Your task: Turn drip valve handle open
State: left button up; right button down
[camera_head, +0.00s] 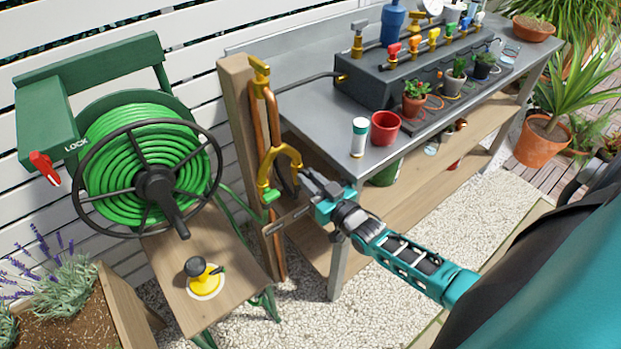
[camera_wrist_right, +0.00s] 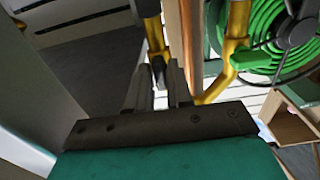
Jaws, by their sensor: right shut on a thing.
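A brass Y-shaped fitting (camera_head: 267,166) is on the copper pipe along the wooden post in the head view. Its left branch ends in a valve with a green handle (camera_head: 270,196). My right gripper (camera_head: 303,180) is at the right branch, shut on the drip valve handle there. The fingers hide most of that handle, so its angle cannot be read. In the right wrist view the fingertips (camera_wrist_right: 158,80) close together at a brass pipe end (camera_wrist_right: 155,40). My left gripper is in neither view.
A green hose reel (camera_head: 145,150) stands left of the wooden post (camera_head: 243,140). The metal bench (camera_head: 310,120) on the right carries a red cup (camera_head: 385,128), a white-and-green canister (camera_head: 359,137) and a grey manifold box (camera_head: 365,85). A yellow sprinkler (camera_head: 203,277) sits on the low wooden board.

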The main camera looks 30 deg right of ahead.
dwell(0.5)
jog(key=c, duration=1.1)
grip_release()
jog(key=shift+c, duration=0.2)
jog(key=s+d+p, duration=0.1)
jog(key=s, duration=1.1)
jog(key=shift+s, duration=0.4)
jog(key=s+a+f+n+g, duration=0.1)
jog(key=s+a+g, duration=0.1)
jog(key=a, duration=0.4)
jog(key=s+a+g, duration=0.2)
jog(key=a+g, duration=0.3)
jog(key=a, duration=0.2)
jog(key=shift+s+a+f+n+y, duration=0.2)
jog(key=shift+s+f+n+y, duration=0.2)
